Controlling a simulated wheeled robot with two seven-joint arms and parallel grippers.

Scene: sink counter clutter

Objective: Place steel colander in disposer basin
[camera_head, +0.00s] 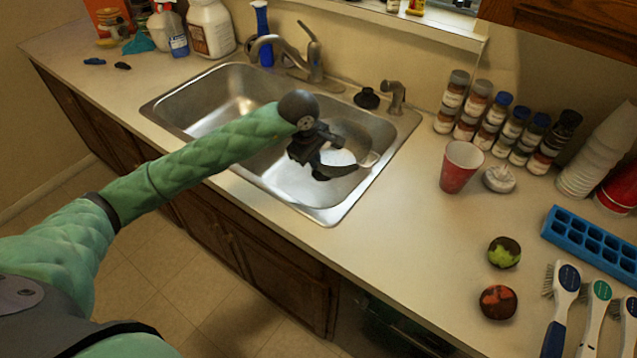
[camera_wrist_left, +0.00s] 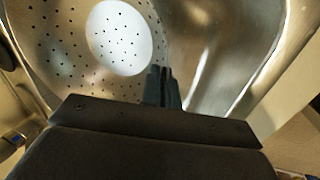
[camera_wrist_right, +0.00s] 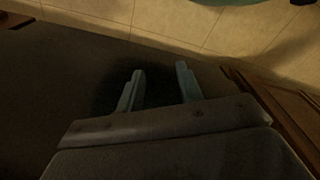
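The steel colander (camera_head: 352,147) is in the right basin of the double sink (camera_head: 336,212), partly hidden by my left gripper (camera_head: 322,170). Its perforated wall and a bright round bottom fill the upper left of the left wrist view (camera_wrist_left: 75,60). My left gripper's fingers (camera_wrist_left: 163,88) are close together at the colander's edge and look shut on its rim. I cannot tell whether the colander touches the basin floor. My right gripper (camera_wrist_right: 160,88) is open and empty, with floor beyond it; it is outside the head view.
The faucet (camera_head: 290,55) and sprayer (camera_head: 395,97) stand behind the sink. A red cup (camera_head: 460,167), several spice jars (camera_head: 490,122) and a blue ice tray (camera_head: 592,243) are on the right counter. Bottles stand at the back left. The left basin (camera_head: 225,98) looks empty.

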